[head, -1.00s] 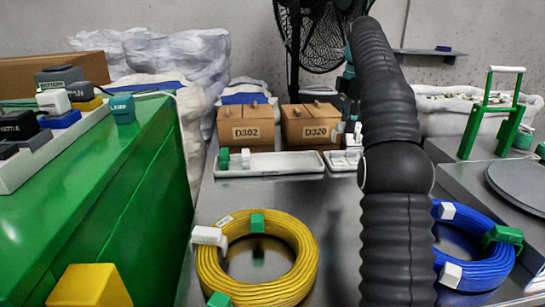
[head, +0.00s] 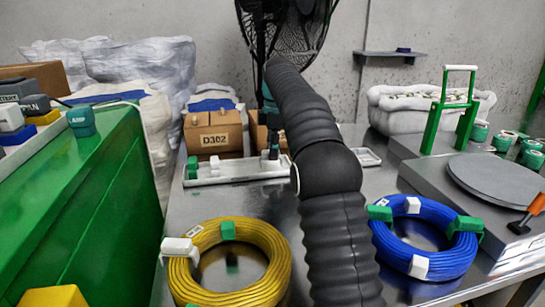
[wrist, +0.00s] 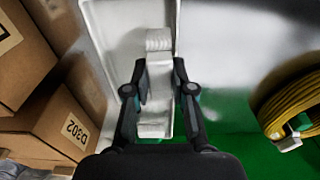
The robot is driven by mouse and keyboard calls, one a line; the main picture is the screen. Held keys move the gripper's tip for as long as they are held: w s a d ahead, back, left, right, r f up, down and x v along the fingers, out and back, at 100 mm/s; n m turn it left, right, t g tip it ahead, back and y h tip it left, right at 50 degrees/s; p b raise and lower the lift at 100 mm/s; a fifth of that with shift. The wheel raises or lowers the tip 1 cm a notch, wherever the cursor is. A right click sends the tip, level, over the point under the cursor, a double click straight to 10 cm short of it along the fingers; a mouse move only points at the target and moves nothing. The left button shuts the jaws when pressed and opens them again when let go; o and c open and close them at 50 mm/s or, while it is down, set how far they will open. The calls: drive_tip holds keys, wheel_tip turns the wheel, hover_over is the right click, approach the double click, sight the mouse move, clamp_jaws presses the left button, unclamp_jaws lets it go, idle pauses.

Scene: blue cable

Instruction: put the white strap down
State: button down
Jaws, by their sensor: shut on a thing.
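My gripper (wrist: 158,88) is shut on a white strap (wrist: 157,104) in the wrist view, with a finger on each side of it. The ribbed end of the strap points away from my palm. The strap is over a white tray (wrist: 105,30), but I cannot tell whether it touches it. In the head view my gripper (head: 271,150) is at the right end of the long white tray (head: 235,175). The held strap is hard to make out there.
A green block (head: 192,166) and a white block (head: 214,165) are in the long tray's left part. Box D302 (head: 213,140) stands behind it. A yellow cable coil (head: 275,262) and a blue cable coil (head: 448,262) lie in front. A smaller tray (head: 371,157) is on the right.

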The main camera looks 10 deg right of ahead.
drive_tip(key=shift+f, duration=1.05)
drive_tip(key=shift+f, duration=0.15)
drive_tip(key=c, duration=1)
unclamp_jaws()
drive_tip(key=shift+d+r, duration=0.15)
drive_tip(key=shift+r, duration=1.8)
drive_tip(key=shift+d+r, duration=0.1)
drive_tip(key=shift+r, duration=1.8)
